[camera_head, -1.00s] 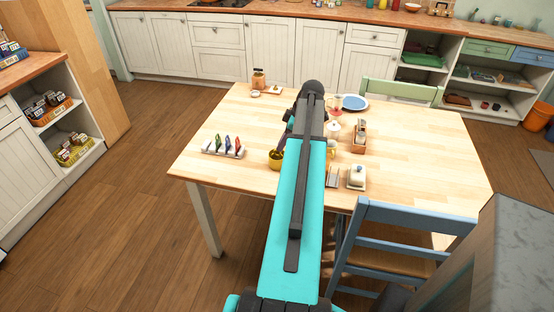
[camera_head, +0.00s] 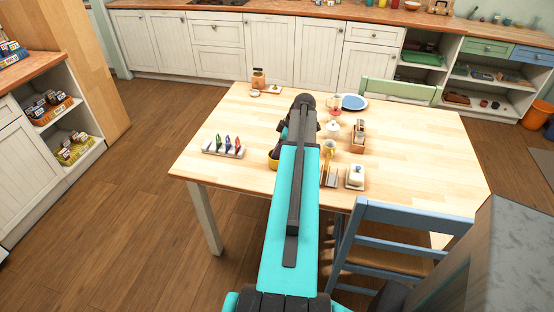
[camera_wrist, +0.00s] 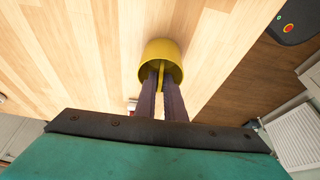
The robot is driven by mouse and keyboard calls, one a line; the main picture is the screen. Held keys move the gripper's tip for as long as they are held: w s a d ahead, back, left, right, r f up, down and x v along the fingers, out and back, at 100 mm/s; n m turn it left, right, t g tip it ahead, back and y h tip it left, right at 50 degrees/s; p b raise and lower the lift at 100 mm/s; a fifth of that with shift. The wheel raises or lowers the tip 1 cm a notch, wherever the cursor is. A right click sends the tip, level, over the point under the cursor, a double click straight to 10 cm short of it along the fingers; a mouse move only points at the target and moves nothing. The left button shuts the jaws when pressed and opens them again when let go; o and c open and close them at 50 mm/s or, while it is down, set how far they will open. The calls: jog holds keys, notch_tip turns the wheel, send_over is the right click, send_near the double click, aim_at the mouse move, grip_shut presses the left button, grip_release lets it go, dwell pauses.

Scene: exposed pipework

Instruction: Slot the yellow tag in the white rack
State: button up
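The white rack (camera_head: 222,147) lies at the left of the table in the head view and holds several coloured tags upright in a row. A yellow pot (camera_head: 273,160) stands to its right, partly hidden by my arm. In the wrist view my gripper (camera_wrist: 161,80) reaches into the yellow pot (camera_wrist: 160,47). The two fingers are close together, with a thin yellow strip (camera_wrist: 161,72) between their tips. It looks like the yellow tag, but yellow on yellow makes this hard to confirm. I cannot tell whether the fingers press on it.
Right of my arm stand a yellow mug (camera_head: 329,149), a small rack (camera_head: 330,175), a white butter dish (camera_head: 355,176) and a wooden holder (camera_head: 358,136). A blue plate (camera_head: 354,102) lies farther back. A blue chair (camera_head: 410,215) stands at the front right. The table's right side is clear.

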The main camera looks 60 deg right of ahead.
grip_shut()
jog(key=shift+r, duration=0.15)
jog(key=shift+r+b, duration=1.15)
jog(key=shift+r, duration=3.7)
jog(key=shift+w, duration=0.1)
